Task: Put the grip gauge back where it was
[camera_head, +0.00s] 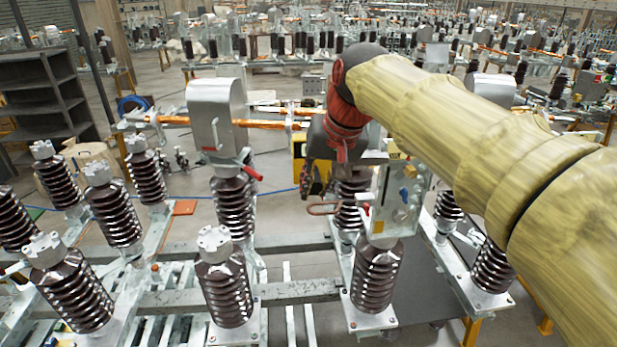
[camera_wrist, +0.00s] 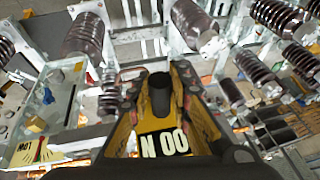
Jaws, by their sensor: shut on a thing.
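My gripper (camera_head: 311,188) is at the end of the arm near the middle of the head view, pointing down beside the upright panel. The wrist view shows my gripper (camera_wrist: 160,85) shut on a yellow and black thing, which looks like the grip gauge (camera_wrist: 163,143). A dark round post stands up between the fingers. In the head view the gauge is hard to tell apart from the dark fingers and the yellow patch behind them.
A grey panel (camera_head: 397,200) with blue and yellow parts stands just right of my gripper; it also shows in the wrist view (camera_wrist: 50,107), with a "LOW" label beside it. A copper-coloured loop (camera_head: 323,209) sits close below. Ribbed brown insulators (camera_head: 232,205) on metal rails crowd around.

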